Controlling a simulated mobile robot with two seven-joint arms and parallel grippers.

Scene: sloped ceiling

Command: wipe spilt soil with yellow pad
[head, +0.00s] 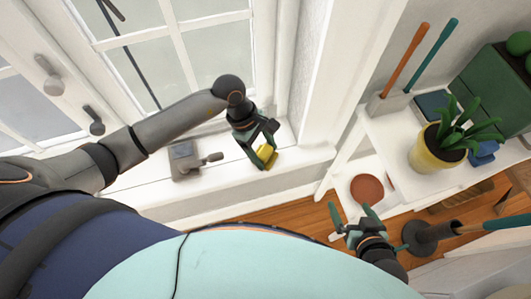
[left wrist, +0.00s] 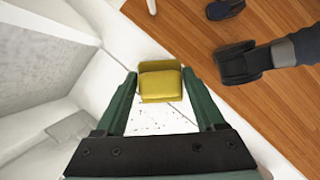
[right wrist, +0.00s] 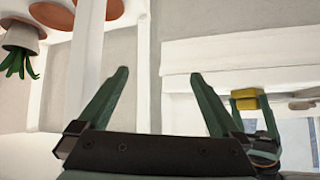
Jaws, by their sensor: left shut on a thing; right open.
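The yellow pad (head: 268,154) is held by my left gripper (head: 264,158) over the white window sill (head: 225,178). In the left wrist view the pad (left wrist: 160,82) sits between the fingertips, close above or on the sill; contact is unclear. Small dark specks of soil (left wrist: 165,118) show on the white sill between the fingers, just behind the pad. The pad also shows in the right wrist view (right wrist: 246,99). My right gripper (head: 357,222) is open and empty, in front of the white shelf and away from the sill.
A grey window latch (head: 186,160) stands on the sill left of the pad. The white shelf (head: 394,150) at right holds a plant in a yellow pot (head: 436,150), a holder with two tools (head: 390,103) and a green box (head: 492,85). A terracotta saucer (head: 367,189) lies lower down.

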